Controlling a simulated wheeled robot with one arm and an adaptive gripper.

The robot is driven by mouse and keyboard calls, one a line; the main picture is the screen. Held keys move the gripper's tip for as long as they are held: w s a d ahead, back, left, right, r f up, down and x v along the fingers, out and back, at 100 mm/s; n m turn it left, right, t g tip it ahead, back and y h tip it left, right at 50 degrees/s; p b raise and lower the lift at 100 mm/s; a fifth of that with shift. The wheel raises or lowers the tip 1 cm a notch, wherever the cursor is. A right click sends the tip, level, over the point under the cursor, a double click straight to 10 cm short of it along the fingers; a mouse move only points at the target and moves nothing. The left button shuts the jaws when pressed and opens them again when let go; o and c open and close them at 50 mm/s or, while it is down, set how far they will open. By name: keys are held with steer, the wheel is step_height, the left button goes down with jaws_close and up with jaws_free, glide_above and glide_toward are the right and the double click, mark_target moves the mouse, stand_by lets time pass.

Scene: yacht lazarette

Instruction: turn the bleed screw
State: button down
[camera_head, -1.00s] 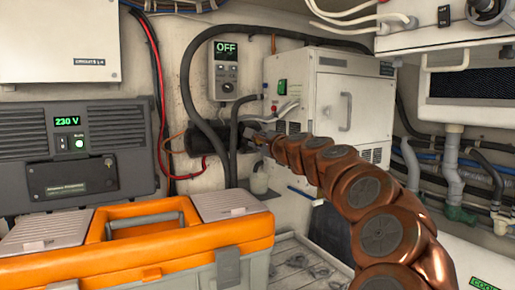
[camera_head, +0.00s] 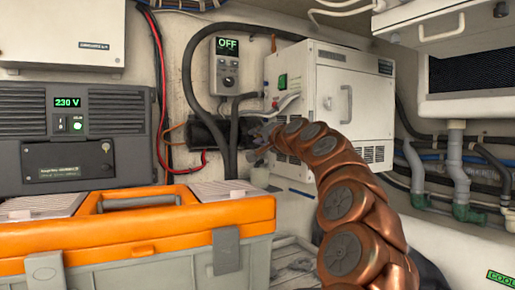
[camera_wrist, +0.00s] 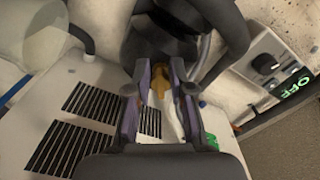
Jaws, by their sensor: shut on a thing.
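The brass-coloured bleed screw (camera_wrist: 160,80) shows in the wrist view between the tips of my gripper (camera_wrist: 158,92), against a dark fitting (camera_wrist: 165,45). My gripper's two purple-lined fingers are closed on the screw. In the head view my gripper (camera_head: 262,137) is at the right end of a black cylinder (camera_head: 207,132), beside the white cabinet (camera_head: 355,108). The screw itself is too small and covered to make out there.
Dark hoses (camera_head: 187,85) and red cable (camera_head: 157,80) run close to the cylinder. A control box (camera_head: 227,67) reading OFF hangs above. An orange toolbox (camera_head: 150,235) fills the lower left. The wrist view shows a pale cup (camera_wrist: 28,38) at upper left.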

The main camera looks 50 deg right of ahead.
steer(key=n+b, duration=0.1)
steer(key=n, duration=0.1)
steer(key=n+b, duration=0.3)
steer(key=shift+d+f+n, duration=0.25)
steer(key=shift+f+n, duration=0.05)
steer(key=shift+f, duration=0.1)
steer(key=n, duration=0.3)
steer(key=n+b, duration=0.1)
steer(key=n, duration=0.1)
steer(key=shift+s+d+r+n, duration=0.1)
steer(key=shift+s+d+n, duration=0.05)
steer(key=shift+d+n, duration=0.15)
steer(key=shift+n, duration=0.3)
steer(key=c, duration=1)
jaws_free()
steer(key=shift+s, duration=0.1)
